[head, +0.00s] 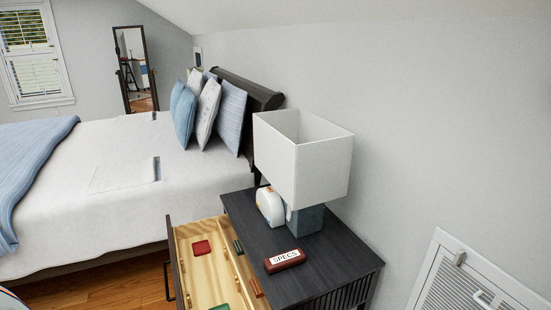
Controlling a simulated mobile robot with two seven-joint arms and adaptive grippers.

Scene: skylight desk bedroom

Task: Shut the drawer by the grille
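The drawer (172,257) is pulled well out from the dark nightstand (335,270), toward the left. Its dark front with a black handle (169,281) stands near the bed side, and its pale wooden inside is open to view. The near end of the drawer is cut off by the bottom edge. A white louvred grille (470,288) is on the wall at lower right, beyond the nightstand. Neither of my grippers is in view.
On the nightstand stand a lamp with a white shade (300,155), a small white rounded object (270,206) and a red case marked SPECS (285,261). The bed (110,190) lies behind and left of the drawer. Some wooden floor (110,292) shows clear left of it.

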